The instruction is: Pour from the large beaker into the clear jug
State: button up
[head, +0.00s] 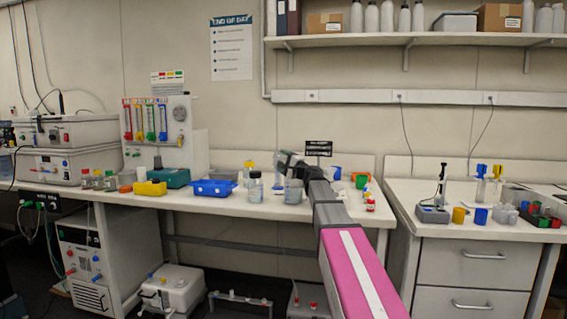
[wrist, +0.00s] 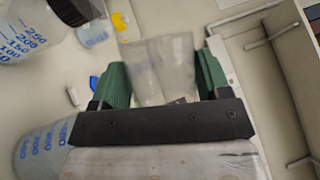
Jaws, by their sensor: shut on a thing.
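My gripper (head: 284,160) is over the middle bench. In the wrist view its two green fingers (wrist: 162,66) are shut on a clear, see-through vessel (wrist: 168,60), which looks like the large beaker. It is blurred, and its tilt and contents cannot be made out. A clear vessel with blue marks (head: 293,191) stands just below the gripper in the head view. A marked clear vessel also shows at the lower left of the wrist view (wrist: 36,148), partly hidden by the gripper body. I cannot tell for sure which vessel is the clear jug.
A dark-capped bottle with blue marks (head: 255,187) stands left of the gripper. A blue tray (head: 213,188), a teal box (head: 169,178) and a yellow tray (head: 150,188) are farther left. A green container (head: 361,181) and a red-capped bottle (head: 370,203) stand to the right.

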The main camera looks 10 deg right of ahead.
aim_at(279, 153)
jog(key=shift+r, duration=0.1)
dwell(0.6)
jog(key=shift+s+a+r+n+g, duration=0.1)
jog(key=shift+a+r+n+g, duration=0.15)
jog(key=shift+n, duration=0.35)
jog(key=shift+a+r+n+g, duration=0.1)
jog(key=shift+r+n+g, duration=0.25)
jog(key=shift+n, duration=0.25)
jog(key=shift+a+f+n+g+h, duration=0.2)
jog(key=shift+n+g, duration=0.15)
jog(key=shift+n, duration=0.5)
jog(key=shift+a+f+n+g+h, duration=0.1)
jog(key=shift+a+n+g+h, duration=0.2)
jog(key=shift+n, duration=0.55)
jog(key=shift+r, duration=0.1)
jog(key=shift+s+r+n+g+h, duration=0.1)
jog(key=shift+r+n+g+h, duration=0.3)
jog(key=shift+r+n, duration=0.95)
